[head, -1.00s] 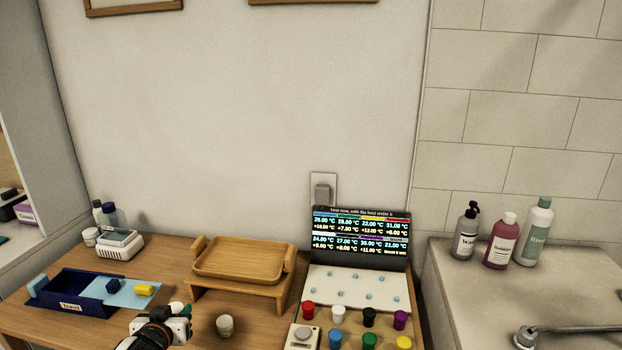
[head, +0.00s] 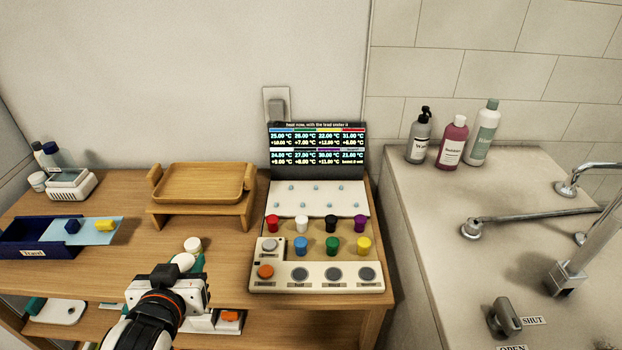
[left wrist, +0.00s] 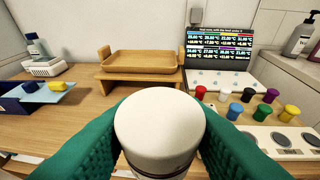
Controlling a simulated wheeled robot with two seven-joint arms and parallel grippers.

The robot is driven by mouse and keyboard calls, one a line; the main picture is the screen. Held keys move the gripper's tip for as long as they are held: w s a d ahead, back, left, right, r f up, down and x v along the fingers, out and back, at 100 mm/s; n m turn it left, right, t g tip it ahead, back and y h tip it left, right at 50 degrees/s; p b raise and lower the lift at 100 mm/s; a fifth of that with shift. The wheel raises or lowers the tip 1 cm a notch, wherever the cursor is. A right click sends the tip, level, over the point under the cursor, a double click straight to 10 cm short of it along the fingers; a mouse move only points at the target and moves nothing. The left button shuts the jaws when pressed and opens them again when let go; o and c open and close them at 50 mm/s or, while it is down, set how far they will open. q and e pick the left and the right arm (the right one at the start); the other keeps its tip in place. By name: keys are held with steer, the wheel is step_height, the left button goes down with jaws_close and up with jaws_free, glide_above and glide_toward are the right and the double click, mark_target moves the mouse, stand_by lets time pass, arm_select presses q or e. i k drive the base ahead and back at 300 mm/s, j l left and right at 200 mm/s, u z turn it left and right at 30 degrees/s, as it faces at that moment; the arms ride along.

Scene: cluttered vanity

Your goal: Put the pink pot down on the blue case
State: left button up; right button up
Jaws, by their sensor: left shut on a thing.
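My left gripper (head: 187,268), with green fingers, is shut on a round pot with a white lid (head: 183,262). In the left wrist view the lid (left wrist: 159,128) fills the space between both fingers; the pot's body is mostly hidden, so I cannot tell whether it is pink. The dark blue case (head: 12,247), labelled Travel, is at the left of the wooden table, partly cut off by the frame. A light blue panel (head: 92,236) at its right bears a dark blue block and a yellow block. The gripper is right of the case, near the table's front. My right gripper is out of view.
A wooden tray (head: 203,183) sits on a stand behind. A control panel (head: 316,283) with coloured knobs and a screen is to the right. Bare table (head: 140,255) lies between case and gripper.

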mark_target(32, 237)
steer(key=i+j+z, duration=0.15)
steer(key=j, duration=0.2)
steer(key=i+j+z, duration=0.15)
steer(key=j, duration=0.2)
steer(key=i+j+z, duration=0.1)
steer(key=j, duration=0.3)
steer(key=i+z, duration=0.1)
steer(key=z, duration=1.3)
